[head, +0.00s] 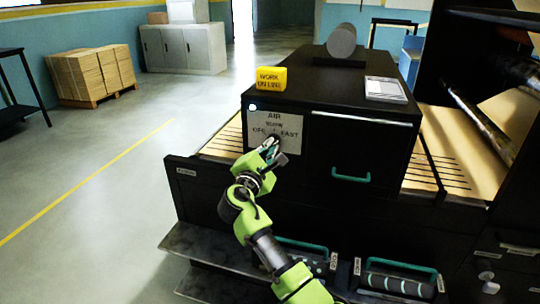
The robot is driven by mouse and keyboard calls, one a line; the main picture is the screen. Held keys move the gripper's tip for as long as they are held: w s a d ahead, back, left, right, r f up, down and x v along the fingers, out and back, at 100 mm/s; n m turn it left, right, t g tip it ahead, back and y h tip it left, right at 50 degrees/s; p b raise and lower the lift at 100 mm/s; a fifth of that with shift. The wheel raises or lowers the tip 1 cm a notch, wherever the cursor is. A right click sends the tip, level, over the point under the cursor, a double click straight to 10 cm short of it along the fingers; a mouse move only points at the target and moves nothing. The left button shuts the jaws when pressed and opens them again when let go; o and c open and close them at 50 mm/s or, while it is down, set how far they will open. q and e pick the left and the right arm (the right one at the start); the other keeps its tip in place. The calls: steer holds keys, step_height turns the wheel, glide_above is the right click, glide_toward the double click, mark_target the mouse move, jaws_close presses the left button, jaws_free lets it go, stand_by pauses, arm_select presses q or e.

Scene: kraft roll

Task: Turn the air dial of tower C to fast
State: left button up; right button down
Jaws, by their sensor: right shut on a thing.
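A pale plate (258,130) on the front of a black cabinet (330,80) carries the lettering AIR, SLOW, OFF and FAST. My right gripper (271,146) is at the lower right part of this plate, below the lettering. It is shut on the air dial, which its fingers mostly hide, so I cannot read where the dial points. No letter C is readable on the cabinet. My left gripper is not in view.
A yellow block sign (271,78), a grey roll (341,42) and a white pad (385,89) are on the cabinet top. A drawer with a green handle (351,178) is right of the plate. Open floor (90,200) lies to the left.

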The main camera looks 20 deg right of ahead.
steer(key=shift+m+b, duration=0.45)
steer(key=shift+m, duration=0.25)
steer(key=c, duration=2.1)
jaws_free()
steer(key=shift+c, duration=0.2)
steer(key=v, duration=1.2)
